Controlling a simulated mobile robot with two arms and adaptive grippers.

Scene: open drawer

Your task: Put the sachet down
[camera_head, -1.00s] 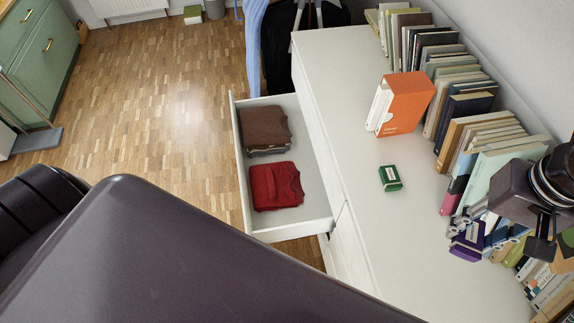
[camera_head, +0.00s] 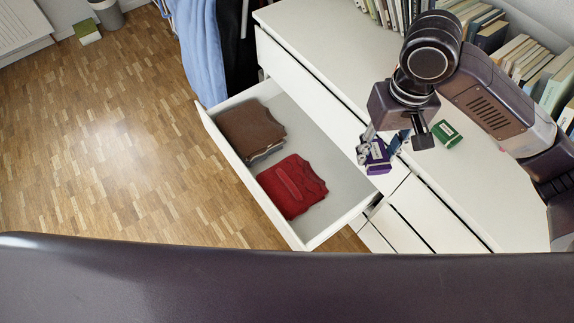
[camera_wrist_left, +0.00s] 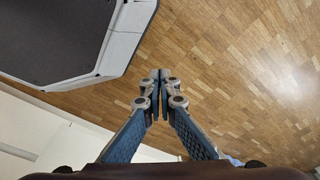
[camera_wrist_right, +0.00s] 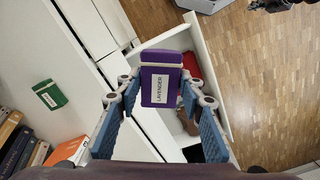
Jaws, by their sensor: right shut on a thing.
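The sachet is a purple packet (camera_head: 378,156) with a white label; in the right wrist view the label on the purple sachet (camera_wrist_right: 161,79) reads LAVENDER. My right gripper (camera_head: 376,148) is shut on it and holds it in the air near the dresser's front edge, beside the open drawer (camera_head: 345,196). The drawer holds a folded brown garment (camera_head: 250,132) and a folded red garment (camera_head: 291,186), with bare floor around them. My left gripper (camera_wrist_left: 160,80) shows only in the left wrist view, with its fingertips together and nothing visible between them.
A green box (camera_head: 447,133) lies on the white dresser top (camera_head: 330,45), with a row of books (camera_head: 490,35) along the wall. Blue cloth (camera_head: 198,50) hangs beyond the drawer. Wooden floor (camera_head: 110,160) is open at the left.

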